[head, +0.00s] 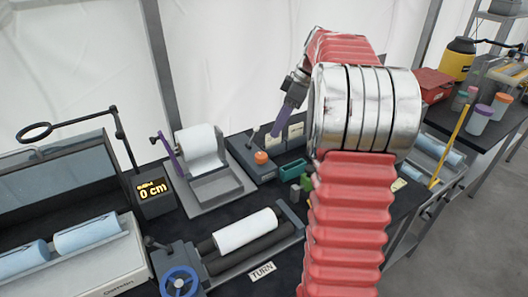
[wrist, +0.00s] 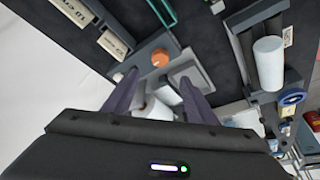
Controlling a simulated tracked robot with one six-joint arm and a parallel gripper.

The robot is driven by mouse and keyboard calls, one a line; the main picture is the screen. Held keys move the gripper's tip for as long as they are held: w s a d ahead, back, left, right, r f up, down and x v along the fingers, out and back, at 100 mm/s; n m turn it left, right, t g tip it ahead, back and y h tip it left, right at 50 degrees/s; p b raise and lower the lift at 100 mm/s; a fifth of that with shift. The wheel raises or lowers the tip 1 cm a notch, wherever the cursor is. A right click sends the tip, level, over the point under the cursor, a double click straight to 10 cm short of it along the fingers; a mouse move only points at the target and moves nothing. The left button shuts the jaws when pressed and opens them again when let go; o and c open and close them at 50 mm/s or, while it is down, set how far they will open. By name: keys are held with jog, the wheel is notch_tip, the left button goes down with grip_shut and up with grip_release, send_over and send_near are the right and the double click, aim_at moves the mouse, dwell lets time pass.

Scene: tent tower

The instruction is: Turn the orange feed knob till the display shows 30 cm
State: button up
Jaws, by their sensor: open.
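The orange feed knob (head: 261,157) sits on a dark grey block on the table, right of the paper roll holder. It also shows in the wrist view (wrist: 160,58), beyond my fingertips and a little above them. The display (head: 152,190) reads 0 cm in yellow on a small black box. My gripper (head: 281,121) is above and slightly right of the knob, apart from it. In the wrist view its two purple fingers (wrist: 158,82) are spread with nothing held between them. My red arm hides part of the table in the head view.
Another white roll (head: 246,230) lies on dark rollers by a blue handwheel (head: 180,283) and a TURN label. Small teal and green blocks lie right of the knob. A magnifier arm stands left.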

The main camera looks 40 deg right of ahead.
aim_at(262, 155)
jog(key=x, duration=1.3)
jog(key=shift+a+f, duration=0.1)
jog(key=shift+f, duration=0.15)
jog(key=shift+c, duration=0.6)
jog(key=c, duration=0.9)
jog(key=shift+c, duration=0.2)
